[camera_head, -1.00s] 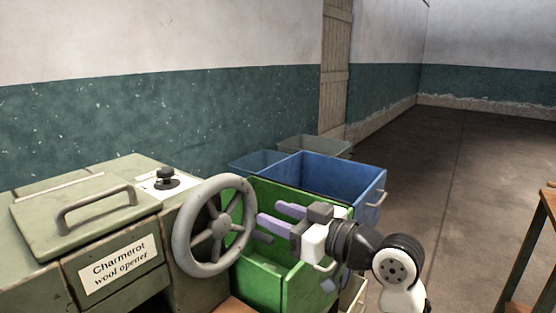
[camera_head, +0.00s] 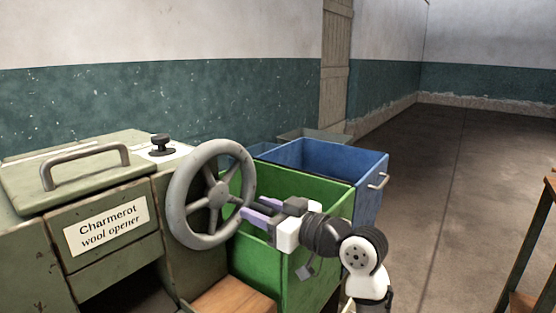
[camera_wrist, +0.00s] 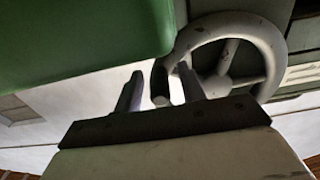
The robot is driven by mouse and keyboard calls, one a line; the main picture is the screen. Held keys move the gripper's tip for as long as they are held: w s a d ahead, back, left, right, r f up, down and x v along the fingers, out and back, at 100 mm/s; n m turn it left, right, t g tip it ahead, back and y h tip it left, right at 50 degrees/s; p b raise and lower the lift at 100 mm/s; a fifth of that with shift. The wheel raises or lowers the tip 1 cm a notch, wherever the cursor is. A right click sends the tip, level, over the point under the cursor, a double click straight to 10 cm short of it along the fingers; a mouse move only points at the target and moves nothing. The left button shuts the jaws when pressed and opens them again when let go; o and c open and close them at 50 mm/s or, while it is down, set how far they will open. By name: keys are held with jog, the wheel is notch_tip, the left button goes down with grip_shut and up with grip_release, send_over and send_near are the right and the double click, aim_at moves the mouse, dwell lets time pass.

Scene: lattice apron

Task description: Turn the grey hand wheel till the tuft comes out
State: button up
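The grey hand wheel (camera_head: 175,202) stands upright on the right end of the green wool opener (camera_head: 107,225). It also shows in the wrist view (camera_wrist: 272,38), with a dark handle (camera_wrist: 160,82) projecting from it. My gripper (camera_head: 252,208), with pale purple fingers, is at the wheel's right side. In the wrist view my gripper (camera_wrist: 160,74) has its fingers apart, with the handle showing between them. A gap shows on the handle's left; I cannot tell whether the right finger touches it. No tuft is visible.
A green bin (camera_head: 311,192) stands just right of the wheel, close under my gripper. A blue bin (camera_head: 370,200) is behind it. A wooden board (camera_head: 232,297) lies below the wheel. A black knob (camera_head: 162,145) sits on the machine. Open floor (camera_head: 450,180) lies to the right.

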aim_at(227, 236)
jog(key=c, duration=0.8)
jog(key=shift+s+a+f+b, duration=0.3)
jog(key=shift+s+f+b, duration=0.15)
jog(key=shift+f+b, duration=0.15)
jog(key=shift+s+a+f+b, duration=0.3)
jog(key=shift+s+f+b, duration=0.1)
jog(key=shift+f+b, duration=0.15)
jog(key=shift+c, duration=0.2)
jog(key=shift+s+a+f, duration=0.1)
jog(key=shift+s+a, duration=0.1)
jog(key=shift+s, duration=0.1)
jog(key=shift+s+a+f+b, duration=0.35)
jog(key=shift+s+a, duration=0.2)
jog(key=shift+s, duration=0.2)
jog(key=shift+s+a+f+b, duration=0.2)
jog(key=shift+s+a+f, duration=0.1)
jog(key=shift+s+a, duration=0.35)
jog(key=shift+d, duration=0.1)
